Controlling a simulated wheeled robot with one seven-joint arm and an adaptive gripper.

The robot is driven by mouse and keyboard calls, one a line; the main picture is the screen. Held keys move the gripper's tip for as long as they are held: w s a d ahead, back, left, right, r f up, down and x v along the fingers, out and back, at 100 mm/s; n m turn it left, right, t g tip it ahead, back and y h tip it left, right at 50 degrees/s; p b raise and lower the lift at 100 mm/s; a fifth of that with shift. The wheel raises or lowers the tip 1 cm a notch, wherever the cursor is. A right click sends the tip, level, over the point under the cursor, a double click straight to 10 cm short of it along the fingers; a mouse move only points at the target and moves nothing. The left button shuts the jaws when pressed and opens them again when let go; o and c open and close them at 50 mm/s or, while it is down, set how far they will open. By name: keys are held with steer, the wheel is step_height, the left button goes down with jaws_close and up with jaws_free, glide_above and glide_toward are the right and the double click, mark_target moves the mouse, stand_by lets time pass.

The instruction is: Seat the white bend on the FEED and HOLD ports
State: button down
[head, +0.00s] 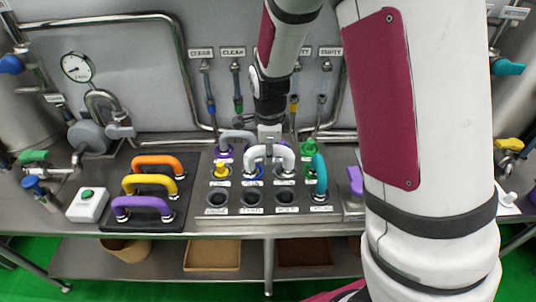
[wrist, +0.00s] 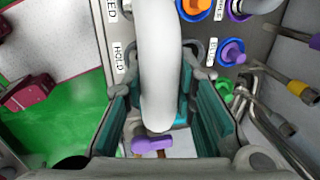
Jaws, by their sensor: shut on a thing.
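The white bend (head: 270,151) is an upside-down U over the middle of the port panel (head: 235,217). My gripper (head: 269,138) comes down from above and is shut on its top. In the wrist view, the white bend (wrist: 160,70) runs between the teal-lined fingers (wrist: 160,115). The label HOLD (wrist: 119,57) and part of another label ending in ED (wrist: 111,10) show left of it. The bend's legs point down at a blue-ringed port (head: 252,174) and the port to its right (head: 284,172). I cannot tell whether the ends touch; the bend hides their mouths in the wrist view.
A grey bend (head: 237,136) stands just behind, and a teal bend (head: 320,175) stands close on the right. Open dark ports (head: 251,198) lie in front.

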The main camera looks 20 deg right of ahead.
steer(key=shift+f+b, duration=2.7)
steer(key=shift+f, duration=3.25)
steer(key=c, duration=1.2)
jaws_free()
steer(key=shift+c, duration=0.2)
steer(key=shift+r, duration=0.15)
step_height(320, 180, up, 12)
steer(key=s, duration=0.2)
steer(key=shift+a+f, duration=0.25)
steer(key=shift+a, duration=0.15)
steer(key=shift+s, duration=0.1)
